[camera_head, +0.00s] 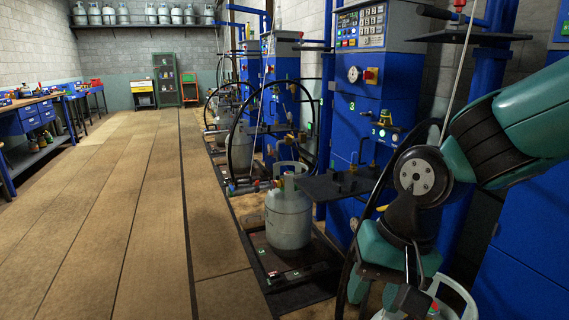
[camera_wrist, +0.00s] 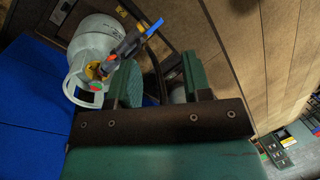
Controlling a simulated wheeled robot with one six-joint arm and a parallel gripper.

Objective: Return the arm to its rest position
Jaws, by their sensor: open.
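My teal arm comes in from the right in the head view and bends down at a dark round joint. Its lower end is close to a light grey gas cylinder (camera_head: 455,300) at the bottom edge, which is partly cut off. In the wrist view my gripper (camera_wrist: 162,82) shows two teal fingers standing apart, with nothing held between them. A grey gas cylinder (camera_wrist: 100,32) lies left of the fingers in that view. A dark filling connector (camera_wrist: 126,45) with a blue lever is at its yellow valve, beside the left finger. The fingertips are not clear in the head view.
Blue filling machines (camera_head: 375,95) line the right side, close to my arm. Another grey cylinder (camera_head: 288,215) stands on a dark scale (camera_head: 275,270), with hoses around it. A workbench (camera_head: 35,120) is at the left. The wooden floor (camera_head: 130,220) between is clear.

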